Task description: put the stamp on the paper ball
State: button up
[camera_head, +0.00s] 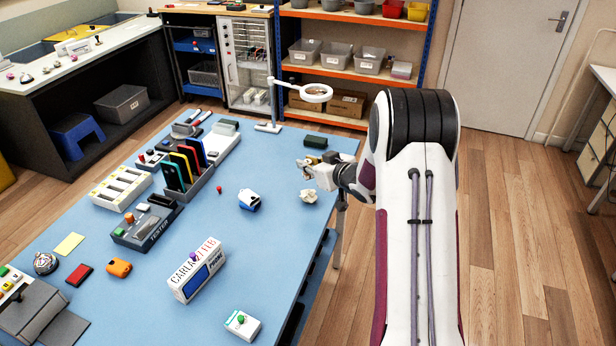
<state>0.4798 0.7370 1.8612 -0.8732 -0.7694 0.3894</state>
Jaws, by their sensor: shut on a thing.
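The paper ball (309,196) is a crumpled cream-white lump on the blue table, near its right edge. My gripper (305,165) is above and beyond it in the picture, apart from it. My gripper is shut on a small tan-brown thing (307,160) that appears to be the stamp. The fingers partly hide it, and it is too small to make out its face or tilt.
A dark green case (315,142) and a ring-lamp (316,93) stand at the back. A white labelled box (197,270) stands nearer. The table (275,240) is clear around the ball.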

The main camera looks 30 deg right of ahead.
aim_at(311, 177)
jog(key=shift+f, duration=0.45)
jog(key=shift+f, duration=1.9)
jog(key=shift+f, duration=0.1)
jog(key=o, duration=0.9)
jog(key=v, duration=1.2)
